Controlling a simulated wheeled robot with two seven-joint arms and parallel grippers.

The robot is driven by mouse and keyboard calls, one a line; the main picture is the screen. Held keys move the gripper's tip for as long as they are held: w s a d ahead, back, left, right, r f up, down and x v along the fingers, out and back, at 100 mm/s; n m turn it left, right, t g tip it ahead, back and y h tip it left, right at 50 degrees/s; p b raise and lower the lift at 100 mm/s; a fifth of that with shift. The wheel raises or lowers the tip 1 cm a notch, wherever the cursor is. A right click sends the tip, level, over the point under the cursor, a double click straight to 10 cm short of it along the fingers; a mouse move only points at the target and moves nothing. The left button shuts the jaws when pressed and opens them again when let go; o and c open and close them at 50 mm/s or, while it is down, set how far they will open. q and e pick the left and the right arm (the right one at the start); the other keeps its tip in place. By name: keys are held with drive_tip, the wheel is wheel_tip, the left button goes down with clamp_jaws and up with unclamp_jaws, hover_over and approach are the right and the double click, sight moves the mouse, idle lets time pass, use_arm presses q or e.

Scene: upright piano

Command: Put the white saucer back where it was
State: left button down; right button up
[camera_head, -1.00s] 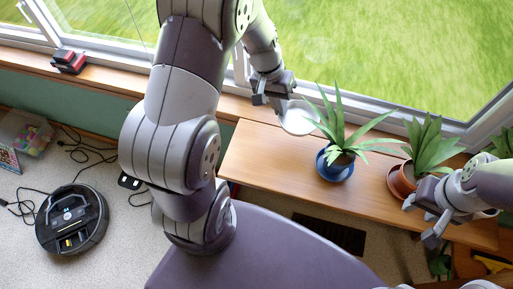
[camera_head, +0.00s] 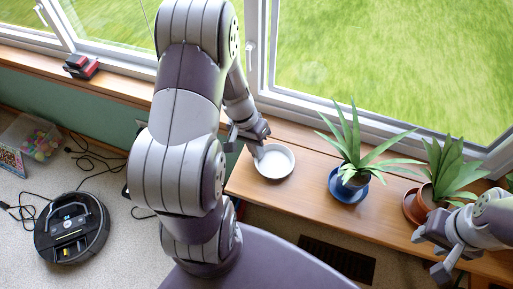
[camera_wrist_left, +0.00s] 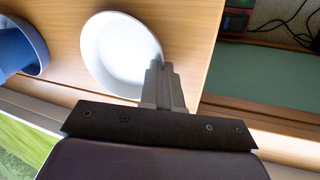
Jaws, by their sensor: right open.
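The white saucer (camera_head: 273,161) is round and shallow, with a raised rim. It looks level at the left end of the wooden bench (camera_head: 300,190); whether it rests on the wood or hangs just above it I cannot tell. My left gripper (camera_head: 259,150) is at its upper-left rim. In the left wrist view the fingers (camera_wrist_left: 160,75) are close together on the edge of the saucer (camera_wrist_left: 120,52). My right gripper (camera_head: 436,254) is open and empty at the right, over the bench's front edge.
A potted plant on a blue saucer (camera_head: 347,190) stands right of the white saucer. Another plant in a terracotta pot (camera_head: 427,199) is farther right, near my right arm. A window is behind. A robot vacuum (camera_head: 72,228) is on the floor.

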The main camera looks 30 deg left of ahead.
use_arm(q)
drive_tip(key=c, duration=1.4)
unclamp_jaws()
drive_tip(key=shift+f, duration=0.1)
drive_tip(key=shift+o, duration=0.2)
drive_tip(key=shift+r, duration=0.2)
drive_tip(key=p+v, duration=0.5)
drive_tip(key=v, duration=0.7)
drive_tip(key=s+d+r+m+t+y, duration=0.1)
drive_tip(key=s+d+r+y, duration=0.1)
drive_tip(key=d, duration=0.9)
drive_tip(key=shift+s+y, duration=0.7)
drive_tip(key=shift+s, duration=0.05)
drive_tip(key=shift+d, duration=0.15)
